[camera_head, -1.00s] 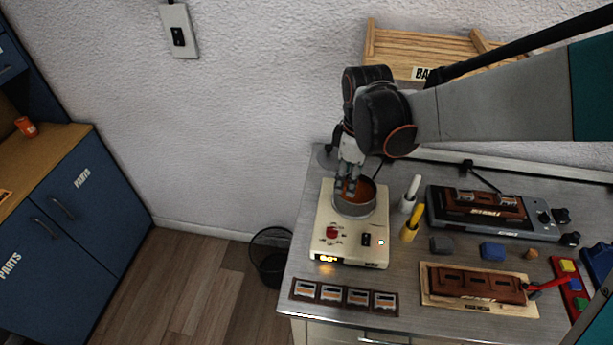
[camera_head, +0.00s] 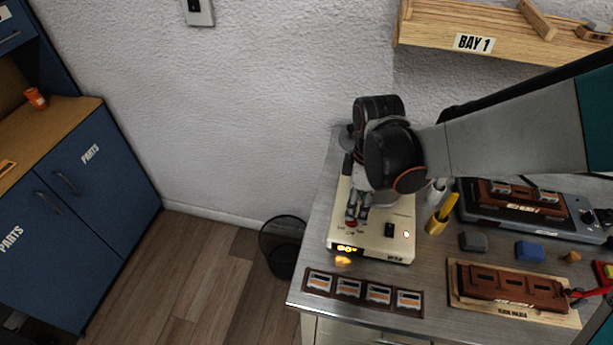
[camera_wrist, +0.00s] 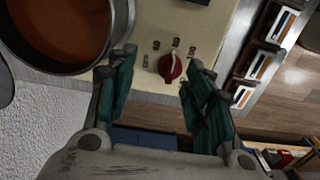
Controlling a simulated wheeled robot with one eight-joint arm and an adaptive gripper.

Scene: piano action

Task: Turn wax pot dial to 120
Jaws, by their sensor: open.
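The cream wax pot base (camera_head: 343,228) stands on the bench. In the head view the dial is mostly hidden by my fingers. The pot of brown wax (camera_wrist: 62,28) is at the upper left of the wrist view; my arm hides most of it in the head view. The base's small orange display (camera_head: 346,249) is lit, its digits hard to read. My gripper (camera_head: 357,217) is open over the dial, with fingertips on either side of it and visible gaps.
A strip of several framed pieces (camera_head: 362,291) lies in front. A brown block on a board (camera_head: 513,287) is at right. A wire bin (camera_head: 283,246) is on the floor at left.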

